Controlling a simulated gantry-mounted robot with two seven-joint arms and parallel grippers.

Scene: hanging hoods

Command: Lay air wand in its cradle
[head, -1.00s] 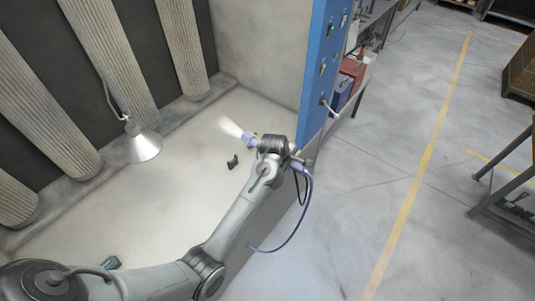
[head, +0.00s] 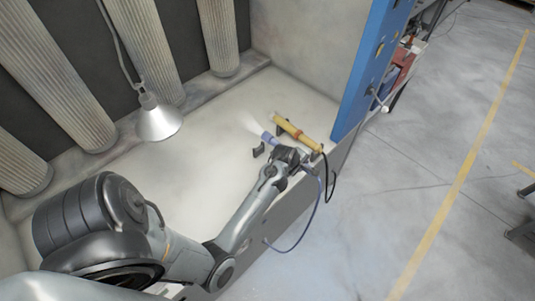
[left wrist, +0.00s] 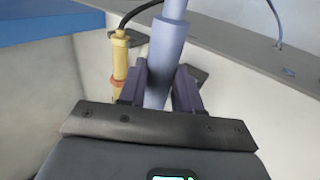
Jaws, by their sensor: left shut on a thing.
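The air wand is a blue-grey tube (left wrist: 168,48) between the two dark fingers of my left gripper (left wrist: 159,84), which is shut on it. In the head view the wand's blue front end (head: 267,138) sticks out past my left gripper (head: 281,149), with a pale spray at its tip. A small black cradle bracket (head: 258,150) stands on the bench just left of the wand. The wand appears apart from it. In the left wrist view a dark bracket (left wrist: 197,74) shows partly behind the right finger. My right gripper is not in view.
A yellow wand (head: 297,132) lies close beside the held one, on the right. A blue panel (head: 372,65) rises beyond it. A hanging metal hood (head: 158,122) is at upper left. A blue hose (head: 297,236) loops over the bench's edge. The bench left of the bracket is clear.

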